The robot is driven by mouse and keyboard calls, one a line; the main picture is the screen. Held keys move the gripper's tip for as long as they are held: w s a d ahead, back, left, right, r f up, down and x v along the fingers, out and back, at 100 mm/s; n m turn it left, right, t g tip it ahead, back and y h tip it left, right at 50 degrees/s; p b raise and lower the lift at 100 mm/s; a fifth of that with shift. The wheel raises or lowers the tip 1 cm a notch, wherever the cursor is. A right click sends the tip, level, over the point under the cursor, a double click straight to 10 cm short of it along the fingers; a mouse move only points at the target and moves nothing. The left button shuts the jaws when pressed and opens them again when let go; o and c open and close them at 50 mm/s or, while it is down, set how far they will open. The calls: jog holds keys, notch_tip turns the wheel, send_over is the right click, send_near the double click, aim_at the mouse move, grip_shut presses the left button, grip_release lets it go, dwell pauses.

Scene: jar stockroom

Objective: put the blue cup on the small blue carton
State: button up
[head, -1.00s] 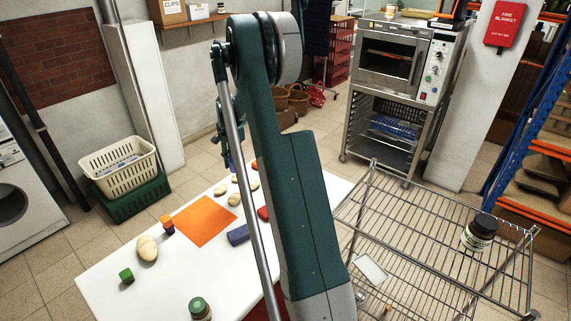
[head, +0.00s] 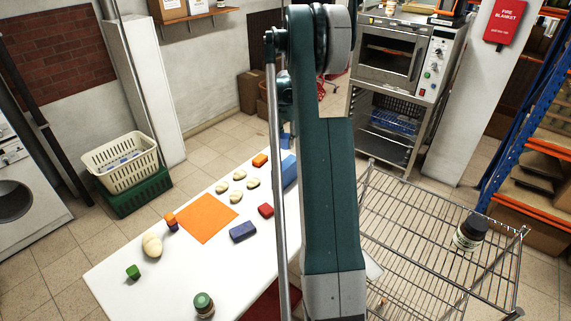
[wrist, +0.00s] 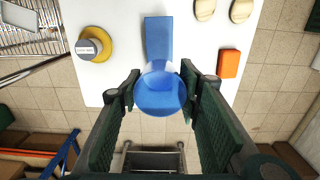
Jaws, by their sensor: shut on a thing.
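In the wrist view my gripper (wrist: 160,82) is shut on a blue cup (wrist: 160,98), with one finger on each side of it. A blue carton (wrist: 158,40) lies on the white table just beyond the cup in that view; the cup overlaps its near end. I cannot tell the height between them. In the head view the blue carton (head: 289,170) shows at the table's far end, partly hidden by my arm. My gripper is hidden behind my arm there.
Beside the carton are an orange block (wrist: 229,63), pale stones (wrist: 240,10) and a yellow round thing with a grey top (wrist: 95,46). A dark blue block (head: 242,232) and red block (head: 265,210) lie nearer. A wire rack (head: 420,240) stands right.

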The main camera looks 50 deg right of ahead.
dwell(0.3)
send_over(285, 164)
jog(key=shift+d+f, duration=0.15)
jog(key=shift+f, duration=2.95)
jog(key=shift+f, duration=0.1)
jog(key=shift+f, duration=1.8)
jog(key=shift+f, duration=0.1)
jog(key=o, duration=0.3)
jog(key=shift+f, duration=0.1)
jog(key=o, duration=0.4)
jog(key=shift+o, duration=0.2)
